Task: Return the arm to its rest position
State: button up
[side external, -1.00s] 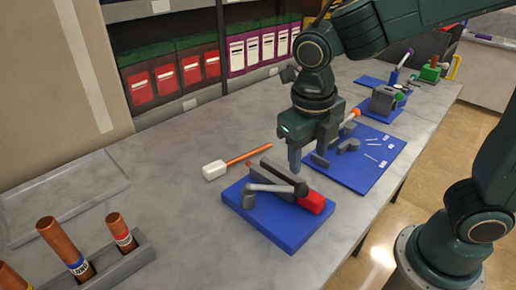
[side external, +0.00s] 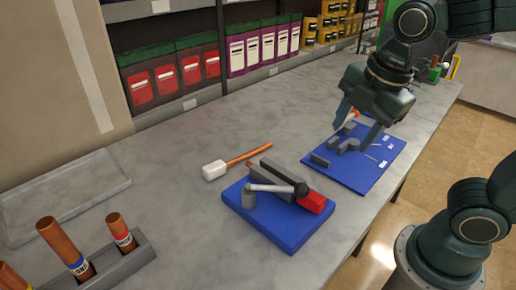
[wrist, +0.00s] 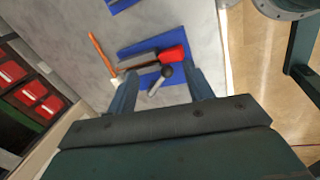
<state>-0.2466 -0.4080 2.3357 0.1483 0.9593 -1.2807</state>
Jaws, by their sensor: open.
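My gripper (side external: 358,126) is open and empty in the side external view. In the wrist view the two fingers of my gripper (wrist: 160,92) are spread apart. On the near blue mat (side external: 262,232) lies a grey block with a red end (side external: 312,202). A light grey lever with a dark ball (side external: 300,189) lies across it. The same red end (wrist: 174,53) and ball (wrist: 166,71) show in the wrist view.
A white-headed mallet (side external: 214,170) lies left of the near mat. A grey rack (side external: 118,262) with copper tubes and an empty tray (side external: 60,195) are at the left.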

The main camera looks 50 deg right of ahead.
jog(key=s+d+r+m+t, duration=0.1)
jog(key=s+m, duration=0.4)
jog(key=m, duration=1.1)
jog(key=shift+s+d+t, duration=0.15)
jog(key=shift+d+t, duration=0.65)
jog(key=shift+d, duration=0.3)
